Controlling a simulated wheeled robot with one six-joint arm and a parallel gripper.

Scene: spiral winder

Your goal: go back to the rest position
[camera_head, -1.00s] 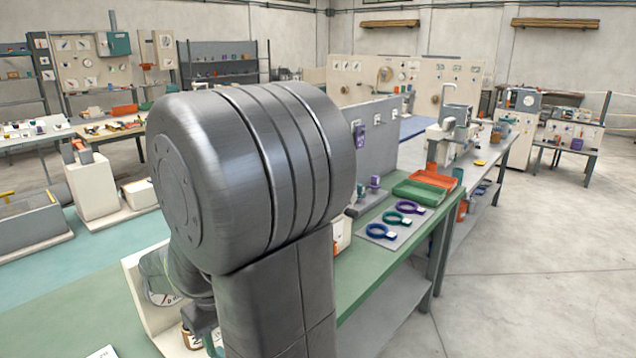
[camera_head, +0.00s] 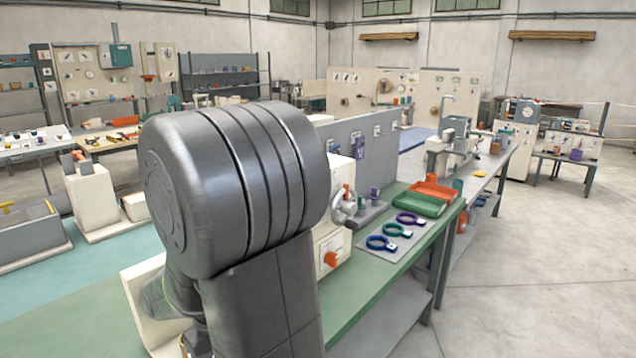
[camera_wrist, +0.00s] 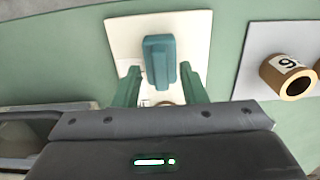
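My gripper (camera_wrist: 160,70) shows in the wrist view with its two green fingers spread apart. It is open, with nothing held between the fingertips. Beyond them a teal block (camera_wrist: 159,60) stands on a white plate (camera_wrist: 120,35) on the green bench top. A small round part shows low between the fingers, partly hidden by the gripper body. In the head view my own arm fills the middle left and hides my gripper.
A cream machine with a handwheel (camera_head: 343,206) and orange knob stands right of my arm. On the green bench are a grey board with several rings (camera_head: 381,243) and red and green trays (camera_head: 419,205). A cardboard tube (camera_wrist: 288,77) lies on a grey plate. Floor at right is clear.

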